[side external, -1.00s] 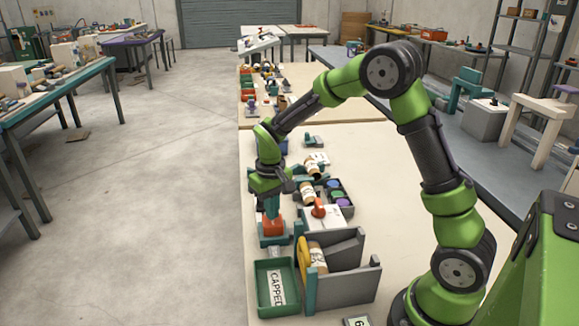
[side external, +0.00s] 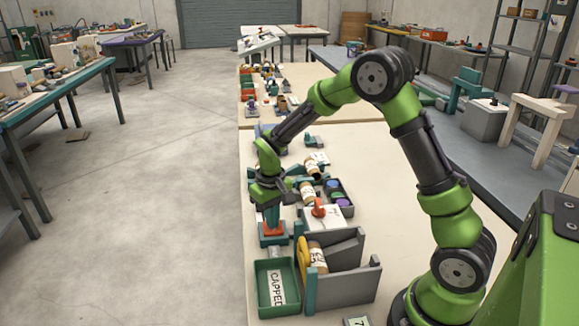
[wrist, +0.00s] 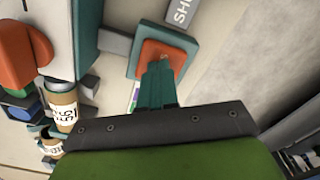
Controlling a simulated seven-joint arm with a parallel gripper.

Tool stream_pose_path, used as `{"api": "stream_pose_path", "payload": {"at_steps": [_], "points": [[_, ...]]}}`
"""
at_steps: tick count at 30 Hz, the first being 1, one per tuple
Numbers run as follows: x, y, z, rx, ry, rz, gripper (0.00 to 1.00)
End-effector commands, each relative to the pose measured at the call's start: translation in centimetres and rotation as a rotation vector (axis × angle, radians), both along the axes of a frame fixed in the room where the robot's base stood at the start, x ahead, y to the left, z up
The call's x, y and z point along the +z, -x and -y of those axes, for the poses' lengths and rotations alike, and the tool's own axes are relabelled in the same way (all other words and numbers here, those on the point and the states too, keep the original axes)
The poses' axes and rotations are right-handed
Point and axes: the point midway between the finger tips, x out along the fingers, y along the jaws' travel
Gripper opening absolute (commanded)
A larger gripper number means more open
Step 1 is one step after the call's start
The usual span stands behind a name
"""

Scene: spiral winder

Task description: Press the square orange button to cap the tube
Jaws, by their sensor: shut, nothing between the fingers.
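The square orange button (side external: 273,232) sits on a teal base (side external: 262,242). It also shows in the wrist view (wrist: 176,56), with a teal frame around it. My gripper (side external: 271,223) is shut and empty, pointing down with its teal fingertips on the button's top. The fingertips (wrist: 161,68) cover part of the button in the wrist view. The button stands low in its base. A tube with a tan body and white label (side external: 317,256) lies in the grey holder (side external: 350,285), beside a yellow round part (side external: 304,256).
A green tray (side external: 262,303) labelled CAPPED stands in front of the button. Behind the holder are a white box with an orange-red knob (side external: 319,208), a dark tray with coloured caps (side external: 347,206) and another labelled tube (side external: 307,190). A small number display (side external: 356,322) is at the bottom edge.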

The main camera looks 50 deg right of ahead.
Motion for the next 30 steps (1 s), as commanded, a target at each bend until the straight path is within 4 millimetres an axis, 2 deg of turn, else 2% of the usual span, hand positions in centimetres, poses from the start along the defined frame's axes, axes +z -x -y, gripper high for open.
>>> {"api": "stream_pose_path", "payload": {"at_steps": [10,30], "points": [[0.2,0.1,0.0,0.001,-0.001,-0.002,0.00],[5.7,0.0,0.0,0.001,0.000,0.001,0.00]]}}
